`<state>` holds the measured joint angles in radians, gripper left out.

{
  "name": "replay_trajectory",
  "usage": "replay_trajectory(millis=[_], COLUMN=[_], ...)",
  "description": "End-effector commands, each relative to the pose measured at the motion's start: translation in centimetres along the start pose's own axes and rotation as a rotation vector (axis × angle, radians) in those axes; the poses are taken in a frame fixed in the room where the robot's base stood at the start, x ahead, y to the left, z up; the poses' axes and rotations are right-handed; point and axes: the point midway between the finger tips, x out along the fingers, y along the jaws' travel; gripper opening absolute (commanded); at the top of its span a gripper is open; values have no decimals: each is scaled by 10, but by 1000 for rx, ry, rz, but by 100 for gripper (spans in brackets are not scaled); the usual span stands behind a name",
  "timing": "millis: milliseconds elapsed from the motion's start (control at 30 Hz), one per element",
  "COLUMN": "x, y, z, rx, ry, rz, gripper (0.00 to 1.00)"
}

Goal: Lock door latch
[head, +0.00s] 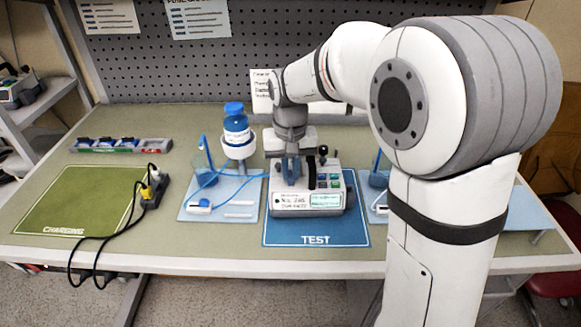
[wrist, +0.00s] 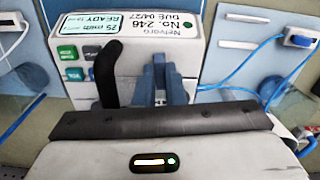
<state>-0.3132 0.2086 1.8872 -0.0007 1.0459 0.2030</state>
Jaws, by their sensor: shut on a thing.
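The infusion pump (head: 333,202) stands on the blue TEST mat (head: 283,236), its labelled face toward the front edge. It also shows upside down in the wrist view (wrist: 146,30), with green and blue buttons. My gripper (head: 291,172) points down at the pump's left part. In the wrist view its blue fingers (wrist: 163,83) are shut on a small grey part, seemingly the door latch (wrist: 160,96), which they mostly hide. A black upright handle (wrist: 108,70) stands beside the fingers, apart from them; it also shows right of my gripper in the head view (head: 323,152).
Left of the pump, a light-blue tray (head: 222,213) holds a blue-capped bottle (head: 236,128) on a stand and blue tubing. The green CHARGING mat (head: 65,200) is empty. A power strip (head: 152,188) with black cables lies beside it. Another tray (head: 374,206) is partly behind my arm.

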Motion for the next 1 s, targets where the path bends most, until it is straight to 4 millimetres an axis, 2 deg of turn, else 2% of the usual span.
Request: replay_trajectory(millis=[333,833,867,1000], x=[0,0,0,0], y=[0,0,0,0], z=[0,0,0,0], rx=[116,130,130,131], ry=[1,1,1,0], rz=[-1,-1,-1,-1], gripper=[0,0,12,24])
